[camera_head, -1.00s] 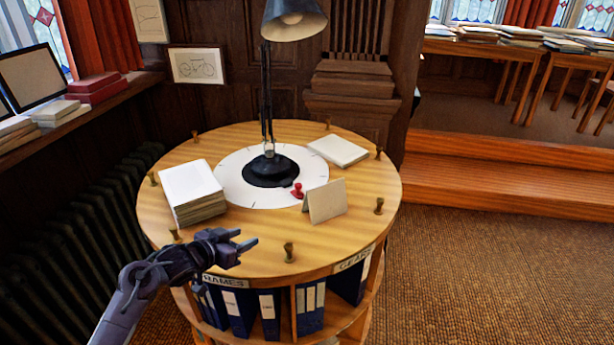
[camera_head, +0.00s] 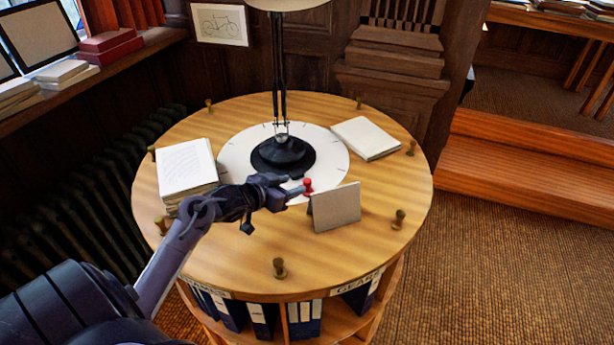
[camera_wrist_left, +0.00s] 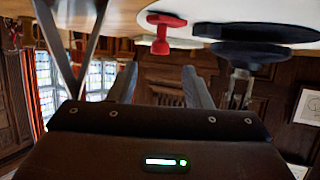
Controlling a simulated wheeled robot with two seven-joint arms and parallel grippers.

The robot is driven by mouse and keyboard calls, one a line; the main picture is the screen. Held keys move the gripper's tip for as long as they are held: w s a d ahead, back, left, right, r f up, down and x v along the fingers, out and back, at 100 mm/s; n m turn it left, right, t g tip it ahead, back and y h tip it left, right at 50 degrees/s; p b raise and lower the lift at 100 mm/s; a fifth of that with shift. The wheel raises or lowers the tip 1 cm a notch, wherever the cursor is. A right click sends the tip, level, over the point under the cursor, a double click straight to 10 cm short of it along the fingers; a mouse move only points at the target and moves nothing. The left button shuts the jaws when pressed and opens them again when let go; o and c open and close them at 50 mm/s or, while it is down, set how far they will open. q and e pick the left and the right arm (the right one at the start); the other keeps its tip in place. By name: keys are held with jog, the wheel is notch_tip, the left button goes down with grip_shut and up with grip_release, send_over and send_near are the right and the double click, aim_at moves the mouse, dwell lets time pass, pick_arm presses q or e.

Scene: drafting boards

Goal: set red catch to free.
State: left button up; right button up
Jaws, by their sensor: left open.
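The red catch (camera_head: 307,186) is a small red knob standing at the front edge of the white marked disc (camera_head: 236,157) on the round table. In the left wrist view, which is upside down, the red catch (camera_wrist_left: 166,33) shows at the top, beyond the fingers. My left gripper (camera_head: 297,191) reaches over the table from the left, its tips close to the catch in the head view. Its two fingers (camera_wrist_left: 160,88) are apart with nothing between them. I cannot tell whether a finger touches the catch. My right gripper is in no view.
A folded card (camera_head: 336,208) stands just right of the catch. A black lamp base (camera_head: 283,153) sits on the disc. A paper stack (camera_head: 187,168) lies left, a white pad (camera_head: 366,138) right. Brass knobs (camera_head: 279,268) ring the rim.

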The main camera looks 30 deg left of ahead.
aim_at(306, 181)
pick_arm(q)
jog(key=p+x, duration=0.1)
jog(key=x, duration=0.3)
jog(key=shift+w, duration=0.1)
jog(key=shift+x, duration=1)
jog(key=shift+c, duration=0.4)
jog(key=c, duration=0.5)
grip_shut()
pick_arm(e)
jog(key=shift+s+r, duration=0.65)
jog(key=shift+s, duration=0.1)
